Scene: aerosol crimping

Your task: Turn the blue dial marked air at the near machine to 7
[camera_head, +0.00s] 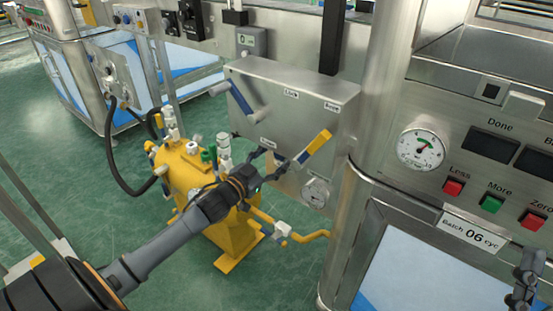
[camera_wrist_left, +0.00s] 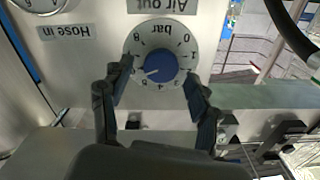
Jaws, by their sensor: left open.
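The blue dial (camera_wrist_left: 160,65) sits on a round grey scale with "bar" and numbers, upside down in the left wrist view. A white mark on the knob points near the 6. The label there reads "Air out" (camera_wrist_left: 165,5). My left gripper (camera_wrist_left: 158,88) is open, with one finger on each side of the dial; contact is not clear. In the head view the left gripper (camera_head: 272,158) is at the lower front of the grey machine box (camera_head: 300,95), and I cannot make out the dial behind it. My right gripper (camera_head: 525,278) shows at the lower right edge; its jaws are unclear.
A yellow-handled lever (camera_head: 317,143) is right beside the left gripper, with a gauge (camera_head: 317,192) below it. A blue-handled lever (camera_head: 238,98) is above left. A yellow tank (camera_head: 185,180) stands below. A steel post and button panel are on the right.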

